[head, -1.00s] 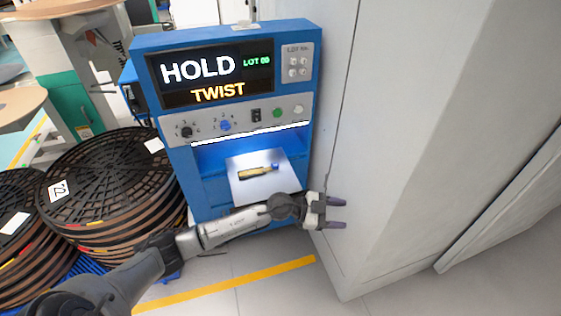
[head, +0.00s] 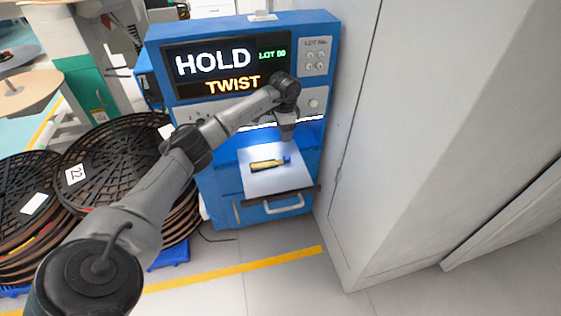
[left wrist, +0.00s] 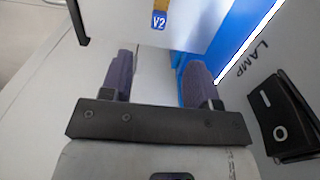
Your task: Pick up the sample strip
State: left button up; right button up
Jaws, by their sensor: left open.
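The sample strip (head: 265,164) is a short gold strip with a blue end, lying on a white plate (head: 272,184) in the lit bay of the blue station. In the left wrist view its blue end (left wrist: 159,20), marked V2, shows at the top edge with a little gold above it; the rest is cut off. My left gripper (head: 287,134) is above the plate, just behind the strip's blue end in the head view, apart from it. In the left wrist view its two purple fingers (left wrist: 161,66) are spread and empty. My right gripper is not in view.
The blue station's display (head: 228,68) reads HOLD, LOT and TWIST. A handle (head: 284,205) sticks out below the plate. A tall grey cabinet (head: 440,120) stands close on the right. Stacked black reels (head: 115,160) stand on the left. A lamp switch (left wrist: 284,118) is beside the gripper.

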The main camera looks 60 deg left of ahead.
pick_arm(q)
jog(key=b, duration=0.3)
send_over(285, 157)
jog(key=f, duration=0.8)
jog(key=shift+s+d, duration=0.2)
jog(key=shift+s, duration=0.15)
notch_tip(285, 157, down, 5)
jog(key=b, duration=0.4)
jog(key=shift+w, duration=0.15)
jog(key=shift+a, duration=0.1)
jog(key=shift+c, duration=0.4)
grip_shut()
jog(key=shift+r, duration=0.1)
